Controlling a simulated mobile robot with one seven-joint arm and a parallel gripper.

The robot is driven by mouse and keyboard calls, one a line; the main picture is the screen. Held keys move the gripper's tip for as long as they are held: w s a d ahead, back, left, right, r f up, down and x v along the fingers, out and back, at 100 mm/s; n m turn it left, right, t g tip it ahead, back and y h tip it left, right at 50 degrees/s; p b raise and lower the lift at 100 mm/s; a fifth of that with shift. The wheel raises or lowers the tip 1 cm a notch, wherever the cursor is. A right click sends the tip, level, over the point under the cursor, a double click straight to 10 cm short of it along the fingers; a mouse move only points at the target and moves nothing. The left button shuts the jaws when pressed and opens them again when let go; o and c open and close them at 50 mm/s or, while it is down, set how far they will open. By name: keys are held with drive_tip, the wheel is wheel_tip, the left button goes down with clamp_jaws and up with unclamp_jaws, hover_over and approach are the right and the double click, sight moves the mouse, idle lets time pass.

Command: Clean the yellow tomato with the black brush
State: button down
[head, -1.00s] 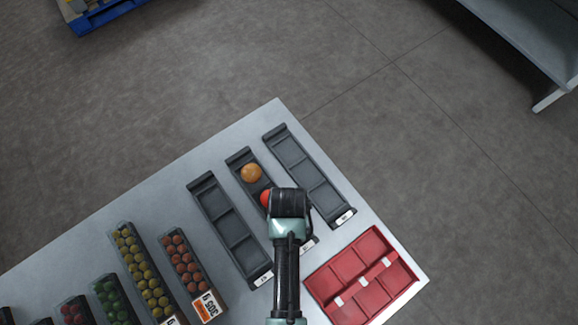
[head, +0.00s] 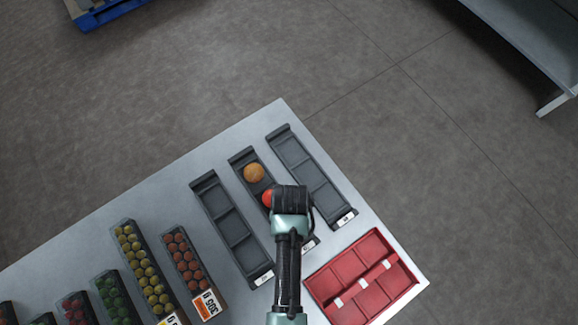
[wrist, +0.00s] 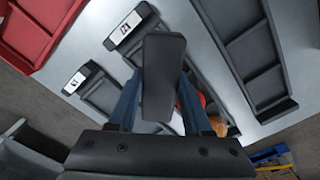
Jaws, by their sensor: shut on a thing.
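The yellow tomato (head: 254,172), orange-yellow in the picture, sits in the far part of the middle grey tray (head: 240,156). A red tomato (head: 267,198) lies just nearer in that tray, partly covered by my wrist. In the wrist view, my gripper (wrist: 161,98) is shut on a dark, block-like thing, which I take as the black brush (wrist: 164,58). Its working face cannot be made out. The yellow tomato (wrist: 219,127) and red tomato show behind the right finger, partly hidden. No contact between brush and tomatoes is visible. In the head view my wrist hides the brush.
Grey trays flank the middle one, left (head: 204,184) and right (head: 279,133). A red divided crate (head: 318,285) stands at the table's right corner. Filled tomato boxes (head: 180,245) line the left. Bare table (head: 150,190) lies beyond those boxes.

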drive_tip(key=shift+w+d+f, duration=0.1)
drive_tip(key=shift+w+d, duration=0.05)
drive_tip(key=shift+w, duration=1)
drive_tip(key=shift+s, duration=0.1)
drive_tip(key=shift+s+a+p, duration=0.2)
drive_tip(key=shift+s+p, duration=0.4)
drive_tip(key=shift+s, duration=0.4)
drive_tip(key=shift+s+a+p, duration=0.15)
drive_tip(key=shift+s+p, duration=0.45)
drive_tip(key=shift+s, duration=0.35)
drive_tip(key=shift+w, duration=0.1)
drive_tip(key=shift+w+d+b, duration=0.2)
drive_tip(key=shift+w+b, duration=0.15)
drive_tip(key=shift+w, duration=0.7)
drive_tip(key=shift+w+d+b, duration=0.15)
drive_tip(key=shift+w+b, duration=0.15)
drive_tip(key=shift+w, duration=0.75)
drive_tip(key=shift+r, duration=0.2)
wheel_tip(320, 180, up, 6)
drive_tip(key=p, duration=0.6)
drive_tip(key=shift+p, duration=0.3)
